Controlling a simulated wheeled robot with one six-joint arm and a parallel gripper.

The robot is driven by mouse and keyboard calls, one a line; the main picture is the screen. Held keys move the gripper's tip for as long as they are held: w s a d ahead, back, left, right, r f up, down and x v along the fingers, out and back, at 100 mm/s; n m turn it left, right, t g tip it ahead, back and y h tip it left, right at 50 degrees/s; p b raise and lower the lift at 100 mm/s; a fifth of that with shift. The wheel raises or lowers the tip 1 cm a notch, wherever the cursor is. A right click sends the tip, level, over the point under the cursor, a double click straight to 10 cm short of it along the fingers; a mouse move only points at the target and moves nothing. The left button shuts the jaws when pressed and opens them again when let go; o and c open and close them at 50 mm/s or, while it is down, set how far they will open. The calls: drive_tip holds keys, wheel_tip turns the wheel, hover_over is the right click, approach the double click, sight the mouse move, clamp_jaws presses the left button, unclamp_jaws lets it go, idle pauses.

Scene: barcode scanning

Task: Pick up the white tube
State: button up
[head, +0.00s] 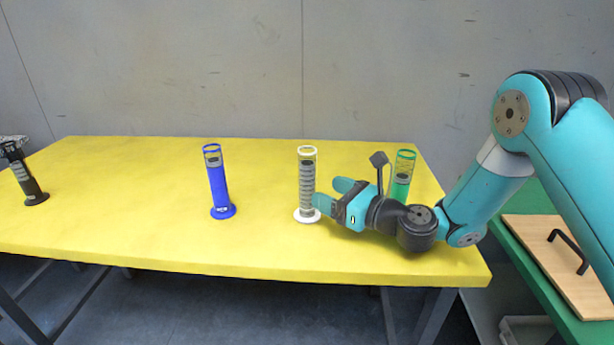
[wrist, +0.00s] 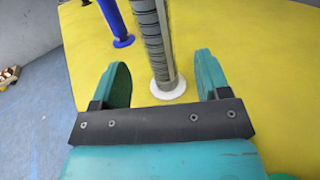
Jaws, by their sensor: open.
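The white tube (head: 307,180) stands upright on the yellow table, with a white rim, a white round base and a grey banded body. In the wrist view the white tube (wrist: 153,40) rises just beyond the fingertips, lined up with the gap between them. My gripper (head: 328,195) is open and empty, low over the table at the right of the tube. In the wrist view my gripper (wrist: 162,80) has one teal finger on each side of the tube's base. I cannot tell whether a finger touches the tube.
A blue tube (head: 219,185) stands left of the white one, and also shows in the wrist view (wrist: 115,20). A green tube (head: 403,175) stands behind my wrist. A black tube (head: 26,175) is at the far left. The yellow table (head: 130,200) is clear between them.

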sight(301, 179)
drive_tip(key=x, duration=0.3)
drive_tip(key=shift+s, duration=0.1)
drive_tip(key=x, duration=0.1)
drive_tip(key=p+x, duration=0.1)
drive_tip(key=x, duration=0.2)
drive_tip(key=shift+a+r, duration=0.2)
drive_tip(key=shift+r, duration=0.1)
drive_tip(key=shift+w+a+f, duration=0.1)
drive_tip(key=shift+w+a, duration=0.2)
drive_tip(key=shift+a, duration=0.05)
drive_tip(key=c, duration=1.2)
